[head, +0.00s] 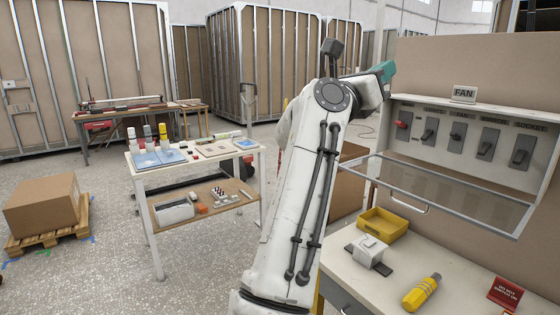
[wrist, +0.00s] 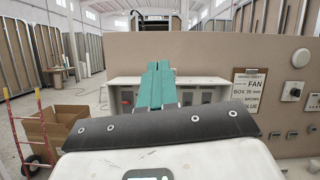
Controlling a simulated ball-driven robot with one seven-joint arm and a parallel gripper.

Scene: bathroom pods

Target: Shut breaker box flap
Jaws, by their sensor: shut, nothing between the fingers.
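The breaker box (head: 470,108) is at the right in the head view, mounted on a brown panel, with a row of dark switches and one red-handled switch. Its clear, pale-framed flap (head: 440,188) is open, hanging out below the switches, with a handle (head: 408,204) at its front edge. My gripper (head: 386,69) is teal and shut, raised at the box's upper left, apart from the flap. In the wrist view my gripper (wrist: 156,86) points toward the box (wrist: 122,92), which is partly hidden behind it. The flap is not clear in that view.
Below the flap, a bench (head: 455,268) holds a yellow tray (head: 382,225), a grey-white device (head: 368,250), a yellow tool (head: 421,292) and a red sign (head: 506,292). A FAN label (head: 463,93) stands atop the box.

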